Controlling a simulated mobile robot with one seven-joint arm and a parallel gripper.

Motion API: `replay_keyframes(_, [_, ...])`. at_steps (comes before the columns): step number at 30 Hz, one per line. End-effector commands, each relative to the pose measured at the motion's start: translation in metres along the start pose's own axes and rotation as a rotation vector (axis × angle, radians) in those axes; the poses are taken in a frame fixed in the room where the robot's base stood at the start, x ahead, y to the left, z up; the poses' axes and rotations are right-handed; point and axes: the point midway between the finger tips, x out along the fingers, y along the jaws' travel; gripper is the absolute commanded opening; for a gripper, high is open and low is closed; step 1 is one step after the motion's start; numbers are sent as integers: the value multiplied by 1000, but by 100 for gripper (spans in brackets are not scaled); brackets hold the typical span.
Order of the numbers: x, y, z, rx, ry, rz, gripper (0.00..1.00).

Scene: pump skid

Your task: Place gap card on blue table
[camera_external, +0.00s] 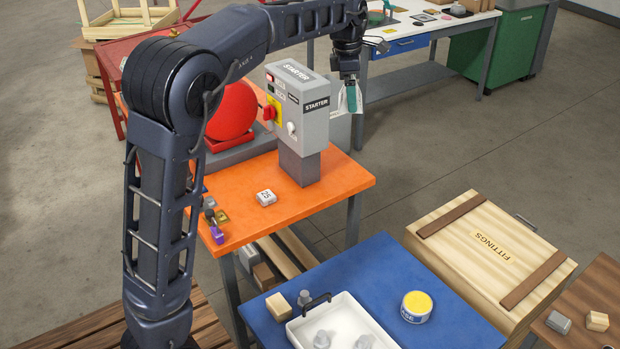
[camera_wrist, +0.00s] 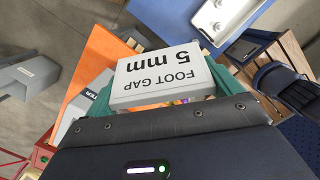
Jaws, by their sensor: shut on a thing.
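The gap card is a light grey block (camera_wrist: 160,75) printed "FOOT GAP 5 mm". In the wrist view it sits between the teal fingers of my gripper (camera_wrist: 165,88), which is shut on it. In the external view my gripper (camera_external: 351,96) is raised just right of the starter box, near the far right side of the orange table; the card is hard to make out there. The blue table (camera_external: 372,268) is at the bottom right of the external view, well away from my gripper and nearer the camera. A blue surface with the white tray also shows in the wrist view.
The starter box (camera_external: 302,110) stands on the orange table (camera_external: 340,180) close beside my gripper. The blue table bears a white tray (camera_external: 372,326), a yellow-topped tin (camera_external: 416,306) and a wooden block (camera_external: 278,306). Its back middle is bare. A fittings crate (camera_external: 490,245) stands to its right.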

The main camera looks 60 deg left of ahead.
Motion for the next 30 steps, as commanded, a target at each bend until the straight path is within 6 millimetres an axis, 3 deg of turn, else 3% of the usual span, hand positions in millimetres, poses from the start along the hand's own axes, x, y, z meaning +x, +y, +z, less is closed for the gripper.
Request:
replay_keyframes(3, [3,-26,17,49,0,-6,69])
replay_keyframes(10, [9,-64,39,119,1,-14,69])
replay_keyframes(20, [100,-61,25,112,5,-18,69])
replay_keyframes(30, [243,-61,7,110,7,-19,69])
